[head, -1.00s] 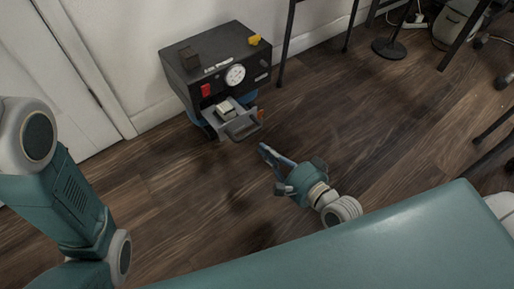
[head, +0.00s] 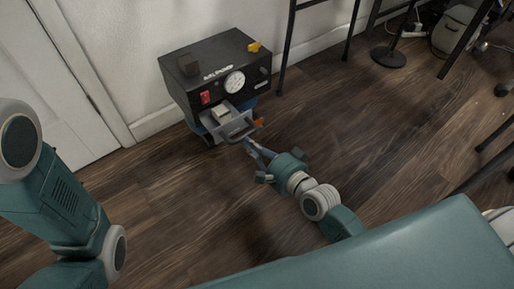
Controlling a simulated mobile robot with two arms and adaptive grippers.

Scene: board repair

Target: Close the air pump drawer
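The air pump is a black box with a white dial, standing on the floor against the wall. Its grey drawer (head: 241,128) is pulled out at the front, with a handle on its front edge and a small pale block (head: 221,113) inside. My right gripper (head: 247,144) is just in front of the drawer's handle, low over the floor, its fingertips close together and pointing at the drawer. Nothing shows between them. I cannot tell whether the fingertips touch the handle. My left arm is at the left edge, and its gripper is out of view.
The wooden floor (head: 185,195) in front is clear.

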